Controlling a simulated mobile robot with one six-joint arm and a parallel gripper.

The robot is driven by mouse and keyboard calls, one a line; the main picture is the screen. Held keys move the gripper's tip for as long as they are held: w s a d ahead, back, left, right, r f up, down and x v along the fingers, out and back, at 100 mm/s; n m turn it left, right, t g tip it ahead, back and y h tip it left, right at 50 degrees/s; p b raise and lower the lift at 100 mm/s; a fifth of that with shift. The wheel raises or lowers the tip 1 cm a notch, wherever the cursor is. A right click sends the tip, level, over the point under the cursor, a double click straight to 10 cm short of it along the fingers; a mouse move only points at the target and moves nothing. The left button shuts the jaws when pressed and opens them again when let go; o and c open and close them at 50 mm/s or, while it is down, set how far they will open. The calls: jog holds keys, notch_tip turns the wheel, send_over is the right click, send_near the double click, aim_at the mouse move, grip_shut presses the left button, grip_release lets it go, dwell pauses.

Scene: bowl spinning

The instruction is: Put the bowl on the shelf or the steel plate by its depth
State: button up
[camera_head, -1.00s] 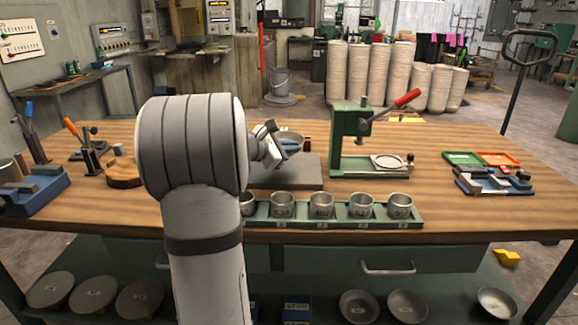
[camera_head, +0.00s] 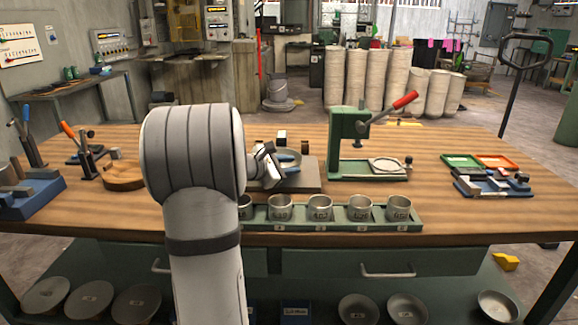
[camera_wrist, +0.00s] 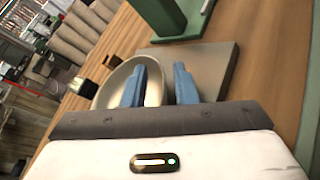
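A pale metal bowl (camera_head: 289,156) is at the grey steel plate (camera_head: 309,181) on the bench. In the wrist view the bowl (camera_wrist: 111,86) overlaps the left edge of the plate (camera_wrist: 222,62); whether it rests fully on it I cannot tell. My gripper (camera_head: 286,162) is over the bowl's near side. Its blue fingers (camera_wrist: 160,85) straddle the bowl's wall, one inside and one outside, with a visible gap, so it looks open. The lower shelf (camera_head: 265,272) runs under the bench and carries discs and bowls. My arm hides part of the bench and shelf.
A row of metal cups in a green tray (camera_head: 325,225) stands in front of the plate. A green press (camera_head: 345,145) with a red handle stands right of it. Two small dark blocks are behind the bowl. A round wooden block (camera_head: 123,176) is left.

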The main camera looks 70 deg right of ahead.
jog(key=p+v, duration=0.1)
jog(key=v, duration=1.1)
jog(key=shift+a, duration=0.1)
jog(key=a+r+m+t+y+p, duration=0.2)
jog(key=a+y+p, duration=0.4)
jog(key=a, duration=1.7)
jog(key=a+r+m+t+y+p, duration=0.2)
jog(key=a+m+t+y+p, duration=0.2)
jog(key=a, duration=2)
jog(key=w+t+y+p, duration=0.1)
jog(key=t+y+p, duration=0.1)
jog(key=y+p, duration=0.1)
jog(key=shift+t+p, duration=0.4)
jog(key=shift+p, duration=0.45)
jog(key=shift+r, duration=0.1)
